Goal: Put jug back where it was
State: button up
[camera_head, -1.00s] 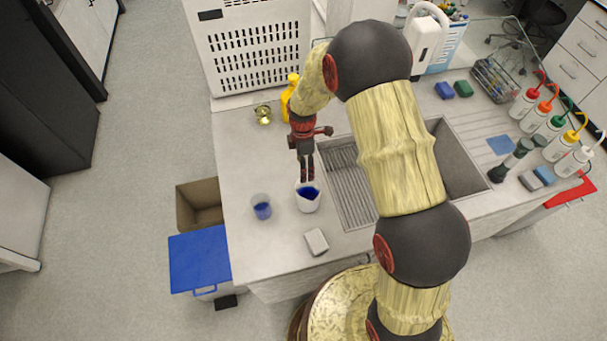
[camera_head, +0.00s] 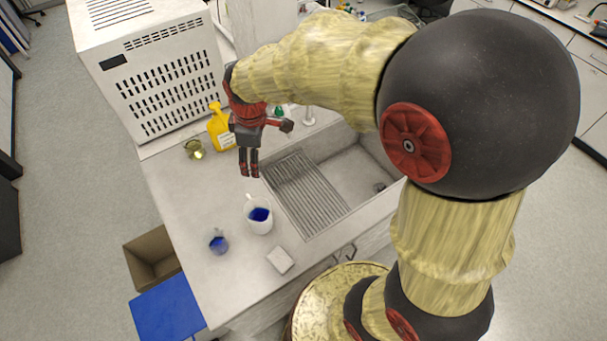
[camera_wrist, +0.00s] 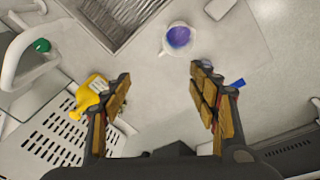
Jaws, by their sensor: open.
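The jug is a white vessel (camera_head: 251,226) with blue liquid inside. It stands upright on the counter, just left of the sink's ribbed drainer, its handle toward the back. It also shows in the wrist view (camera_wrist: 165,43), ahead of the fingertips. My gripper (camera_head: 249,172) is above the counter, behind the jug and apart from it. In the wrist view its two fingers (camera_wrist: 160,72) are spread wide with nothing between them.
A small beaker with blue liquid (camera_head: 219,242) stands left of the jug, and a pale block (camera_head: 280,260) lies in front. A yellow bottle (camera_head: 219,128), a brass-coloured piece (camera_head: 194,149) and a white vented box (camera_head: 160,75) are behind. The sink (camera_head: 345,172) is at right.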

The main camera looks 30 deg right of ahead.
jog(key=s+d+r+m+t, duration=0.1)
jog(key=s+r+m, duration=0.4)
jog(key=s, duration=0.5)
jog(key=s+d+r+m+t, duration=0.2)
jog(key=s+r+m, duration=0.3)
jog(key=s+r, duration=0.2)
jog(key=s, duration=0.2)
jog(key=shift+s+d+r+m+t, duration=0.3)
jog(key=shift+s+r+m, duration=0.1)
jog(key=shift+f, duration=0.1)
notch_tip(320, 180, down, 15)
jog(key=b, duration=1.5)
jog(key=shift+f+b, duration=0.2)
jog(key=shift+b, duration=0.15)
jog(key=shift+c, duration=1)
